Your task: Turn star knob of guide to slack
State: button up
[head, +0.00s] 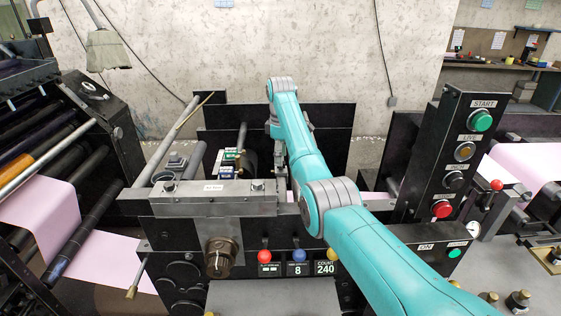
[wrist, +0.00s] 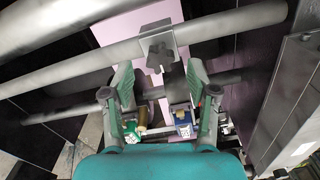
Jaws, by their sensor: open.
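The guide (wrist: 174,38) shows in the wrist view as a grey metal bracket on a pale round bar. Its dark star knob (wrist: 159,57) sits on the bracket's lower left face, near the middle of the picture. My gripper (wrist: 160,78) is open, with one green-grey finger on each side of the knob. The fingers look apart from the knob, and nothing is held. How far the tips are from it in depth is hard to tell. In the head view my arm hides the knob and most of the gripper.
A pink paper web (wrist: 117,28) runs behind the bars. A green-labelled block (wrist: 132,132) and a blue-labelled block (wrist: 183,124) lie below the fingers. In the head view, the control column (head: 447,150) stands right of my arm, and a grey beam (head: 215,197) crosses in front.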

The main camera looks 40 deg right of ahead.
notch_tip(320, 180, up, 5)
jog(key=shift+f, duration=0.15)
dwell(0.4)
